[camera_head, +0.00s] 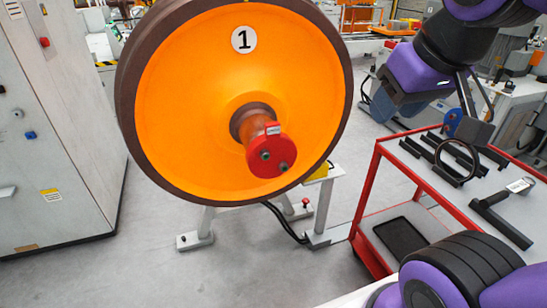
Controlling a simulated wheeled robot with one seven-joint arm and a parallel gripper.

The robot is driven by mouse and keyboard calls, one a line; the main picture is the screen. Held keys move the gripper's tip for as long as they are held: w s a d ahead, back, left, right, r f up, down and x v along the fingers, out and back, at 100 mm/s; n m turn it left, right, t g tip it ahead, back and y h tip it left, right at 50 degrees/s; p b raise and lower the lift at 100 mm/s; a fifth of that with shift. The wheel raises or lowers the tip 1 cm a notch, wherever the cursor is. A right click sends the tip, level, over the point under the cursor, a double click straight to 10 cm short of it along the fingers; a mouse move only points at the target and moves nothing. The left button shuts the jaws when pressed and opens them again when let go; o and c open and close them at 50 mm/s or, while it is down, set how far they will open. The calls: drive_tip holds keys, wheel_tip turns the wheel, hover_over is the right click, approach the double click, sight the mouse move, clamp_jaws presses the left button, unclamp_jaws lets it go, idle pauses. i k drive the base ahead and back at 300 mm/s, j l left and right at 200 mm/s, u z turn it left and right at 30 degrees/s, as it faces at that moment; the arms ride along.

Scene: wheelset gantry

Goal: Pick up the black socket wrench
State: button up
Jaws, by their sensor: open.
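A black L-shaped tool (503,224), which looks like the socket wrench, lies on the grey top of the red cart (376,165) at the right. It has a short arm at its upper left end and a long bar running toward the lower right. My gripper (474,108) is above the far part of the cart top, up and to the left of this tool and apart from it. Its dark fingers point down and look open, with nothing seen between them. The exact fingertip gap is hard to make out.
Several black bars (427,150) and a black ring (456,161) lie near the cart's far edge. A white tag (520,186) is beside the tool. A black tray (400,237) is on the lower shelf. A large orange wheel (200,90) and grey cabinet (55,130) stand left.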

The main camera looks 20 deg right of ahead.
sight(522, 187)
drive_tip(key=z, duration=2)
drive_tip(key=i+l, duration=0.25)
drive_tip(key=l, duration=0.15)
drive_tip(key=i+l+u, duration=0.15)
drive_tip(key=i+l, duration=0.1)
drive_tip(key=l, duration=0.1)
